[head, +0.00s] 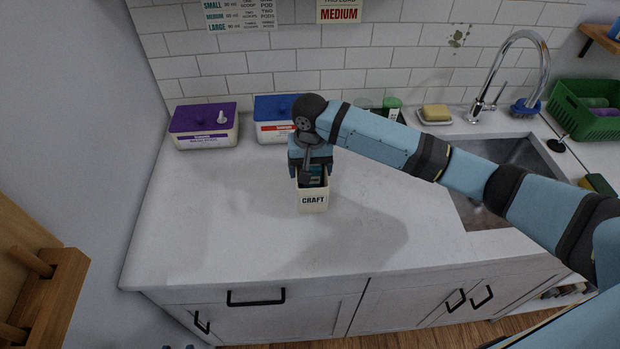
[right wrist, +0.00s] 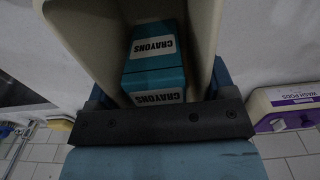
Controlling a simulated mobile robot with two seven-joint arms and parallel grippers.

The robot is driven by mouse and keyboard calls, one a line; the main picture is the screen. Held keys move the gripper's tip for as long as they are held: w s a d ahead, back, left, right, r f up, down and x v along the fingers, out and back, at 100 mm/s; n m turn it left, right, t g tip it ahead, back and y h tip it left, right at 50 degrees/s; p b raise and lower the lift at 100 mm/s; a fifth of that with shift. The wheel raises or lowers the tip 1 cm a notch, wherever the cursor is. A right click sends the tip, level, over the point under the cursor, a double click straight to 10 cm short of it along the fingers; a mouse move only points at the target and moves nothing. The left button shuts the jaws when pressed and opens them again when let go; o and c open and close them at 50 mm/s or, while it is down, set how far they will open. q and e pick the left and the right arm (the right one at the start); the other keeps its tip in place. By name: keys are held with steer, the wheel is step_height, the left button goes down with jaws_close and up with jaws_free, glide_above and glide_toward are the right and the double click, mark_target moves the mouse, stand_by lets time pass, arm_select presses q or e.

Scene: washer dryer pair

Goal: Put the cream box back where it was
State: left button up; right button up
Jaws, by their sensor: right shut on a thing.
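The cream box (head: 313,200), labelled CRAFT, is upright over the middle of the white counter. I cannot tell whether its bottom touches the counter. My right gripper (head: 311,172) comes down from above and behind it and is shut on it. The right wrist view looks into the open cream box (right wrist: 208,35). A teal crayons box (right wrist: 152,60) lies inside it. The right gripper (right wrist: 160,100) shows with a finger at either side of the box. My left gripper is not in view.
A purple-lidded wash pods tub (head: 204,125) and a blue-lidded tub (head: 273,118) stand at the back left. A soap dish (head: 434,118), sink (head: 480,212), tap (head: 515,75) and green basket (head: 590,108) are right. The counter (head: 220,220) is clear left and front.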

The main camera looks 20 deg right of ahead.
steer(key=shift+f, duration=2.4)
steer(key=o, duration=0.9)
steer(key=shift+f, duration=0.1)
steer(key=shift+o, duration=0.2)
